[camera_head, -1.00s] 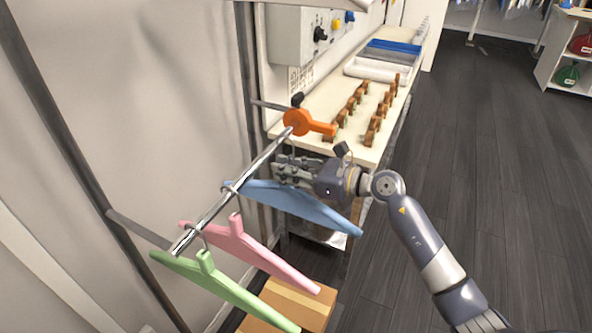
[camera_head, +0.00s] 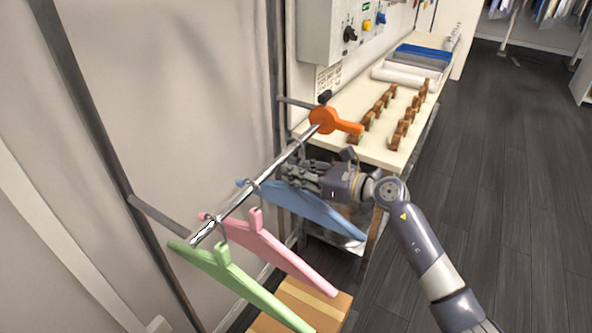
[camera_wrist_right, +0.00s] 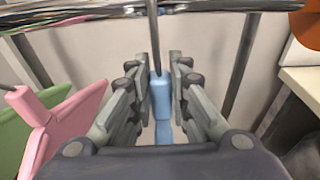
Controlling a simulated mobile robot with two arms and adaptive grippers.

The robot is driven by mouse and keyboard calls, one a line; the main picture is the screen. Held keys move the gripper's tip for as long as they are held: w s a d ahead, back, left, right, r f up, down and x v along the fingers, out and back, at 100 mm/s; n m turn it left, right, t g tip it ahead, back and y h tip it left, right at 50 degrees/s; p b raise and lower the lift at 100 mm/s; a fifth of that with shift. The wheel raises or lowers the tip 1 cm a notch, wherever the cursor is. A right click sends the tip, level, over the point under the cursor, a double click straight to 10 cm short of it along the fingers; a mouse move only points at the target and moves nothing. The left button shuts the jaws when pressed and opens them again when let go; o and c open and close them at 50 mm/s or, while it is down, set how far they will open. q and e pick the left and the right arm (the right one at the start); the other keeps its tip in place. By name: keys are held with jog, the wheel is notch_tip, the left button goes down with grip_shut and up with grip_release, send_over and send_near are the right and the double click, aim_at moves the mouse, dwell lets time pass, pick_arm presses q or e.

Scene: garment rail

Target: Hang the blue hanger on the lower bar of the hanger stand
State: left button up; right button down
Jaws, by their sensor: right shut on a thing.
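The blue hanger (camera_head: 312,208) is in my right gripper (camera_head: 297,172), beside the metal lower bar (camera_head: 238,197). In the right wrist view, the gripper's fingers (camera_wrist_right: 160,85) are shut on the hanger's blue neck (camera_wrist_right: 161,97). Its thin hook stem (camera_wrist_right: 152,30) rises to the bar (camera_wrist_right: 90,20) at the top edge. The hook top is cut off there, and I cannot tell whether it rests on the bar. In the head view the gripper hides the neck. My left gripper is not in view.
A pink hanger (camera_head: 272,247) and a green hanger (camera_head: 240,283) hang nearer on the bar. An orange clamp (camera_head: 322,120) sits at its far end. A table (camera_head: 385,155) with brown pieces stands behind. A cardboard box (camera_head: 305,300) is below.

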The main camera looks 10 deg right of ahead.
dwell(0.3)
jog(key=c, duration=1.4)
grip_release()
jog(key=v, duration=1.1)
jog(key=shift+s+d+f, duration=0.1)
jog(key=shift+s+d, duration=0.05)
jog(key=shift+s, duration=0.05)
jog(key=shift+s+d, duration=0.15)
jog(key=shift+s, duration=0.05)
